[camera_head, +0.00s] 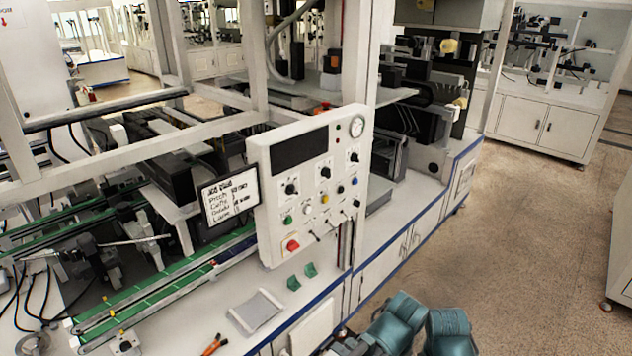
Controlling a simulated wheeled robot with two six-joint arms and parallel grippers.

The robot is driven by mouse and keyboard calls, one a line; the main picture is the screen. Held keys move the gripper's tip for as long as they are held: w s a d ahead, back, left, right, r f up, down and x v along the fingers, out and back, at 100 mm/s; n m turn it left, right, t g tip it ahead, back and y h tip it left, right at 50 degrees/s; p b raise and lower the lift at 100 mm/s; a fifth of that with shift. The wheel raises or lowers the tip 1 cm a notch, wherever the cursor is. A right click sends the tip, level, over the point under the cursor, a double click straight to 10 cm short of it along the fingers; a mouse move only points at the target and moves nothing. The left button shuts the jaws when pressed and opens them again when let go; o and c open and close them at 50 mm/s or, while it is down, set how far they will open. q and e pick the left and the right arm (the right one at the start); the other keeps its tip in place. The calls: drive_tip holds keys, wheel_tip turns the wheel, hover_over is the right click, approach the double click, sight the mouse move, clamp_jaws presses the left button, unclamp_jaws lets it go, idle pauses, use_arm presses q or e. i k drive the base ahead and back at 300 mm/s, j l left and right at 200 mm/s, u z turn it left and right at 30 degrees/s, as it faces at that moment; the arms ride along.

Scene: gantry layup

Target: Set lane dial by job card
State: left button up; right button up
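A white control panel (263,225) stands at the middle of the head view. Its face carries several black dials, among them a left one (291,189), a middle one (325,172) and a right one (354,157). Their labels are too small to read, so I cannot tell which is the lane dial. The job card (230,198), white with a black frame, sits at the panel's left edge. Its handwritten lines seem to include "Pitch" and "Lane"; their values are not legible. Teal links of my arm show at the bottom right. Neither gripper can be made out.
The panel also has a dark display (299,150), a round gauge (356,127), a red button (292,245), a green button (288,220) and small toggles. A grey tray (256,311) and green blocks (294,283) lie on the bench below. Green conveyors run left. Floor at right is clear.

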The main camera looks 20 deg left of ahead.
sight(354, 157)
drive_tip(key=i+j+z, duration=0.5)
drive_tip(key=i+j, duration=0.2)
drive_tip(key=i, duration=0.2)
